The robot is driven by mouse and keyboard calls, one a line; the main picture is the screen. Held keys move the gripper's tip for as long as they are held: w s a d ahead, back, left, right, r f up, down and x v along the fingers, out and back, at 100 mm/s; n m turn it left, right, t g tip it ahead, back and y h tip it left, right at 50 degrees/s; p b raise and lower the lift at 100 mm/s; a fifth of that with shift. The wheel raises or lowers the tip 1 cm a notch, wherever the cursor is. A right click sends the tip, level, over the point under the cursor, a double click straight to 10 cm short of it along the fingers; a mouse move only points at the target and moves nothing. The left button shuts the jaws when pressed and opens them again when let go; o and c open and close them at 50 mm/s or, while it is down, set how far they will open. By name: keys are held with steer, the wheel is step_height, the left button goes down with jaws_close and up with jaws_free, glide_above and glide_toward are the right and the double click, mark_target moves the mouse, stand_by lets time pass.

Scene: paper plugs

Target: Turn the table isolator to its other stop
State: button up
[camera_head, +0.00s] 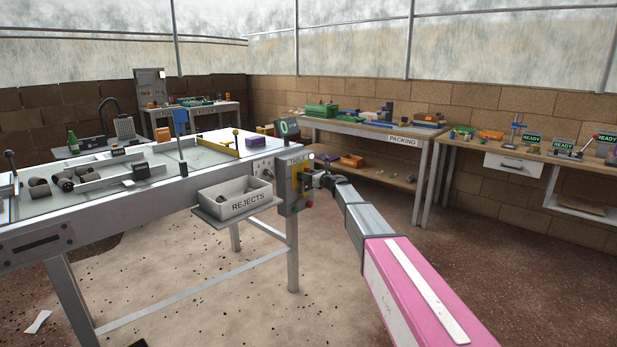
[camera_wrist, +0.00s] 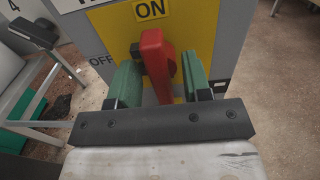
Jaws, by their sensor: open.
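The table isolator is a grey box labelled TABLE (camera_head: 296,160) at the right end of the long table. In the wrist view its yellow plate (camera_wrist: 112,28) carries ON at the top and OFF at the left. The red handle (camera_wrist: 154,58) stands roughly upright, below ON. My gripper (camera_wrist: 160,78) is open, with one green finger on each side of the handle. The right finger is very near the handle; I cannot tell if it touches. The handle's lower part is hidden behind my gripper. In the head view, my gripper (camera_head: 309,180) is at the box's front.
The REJECTS tray (camera_head: 236,199) hangs on the table's side, left of the isolator. A display showing 0 (camera_head: 287,128) sits above the box. The PACKING bench (camera_head: 370,131) stands behind at the right. Open floor lies in front of the table.

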steer(key=shift+w+a, duration=0.1)
steer(key=shift+a, duration=0.1)
steer(key=c, duration=0.8)
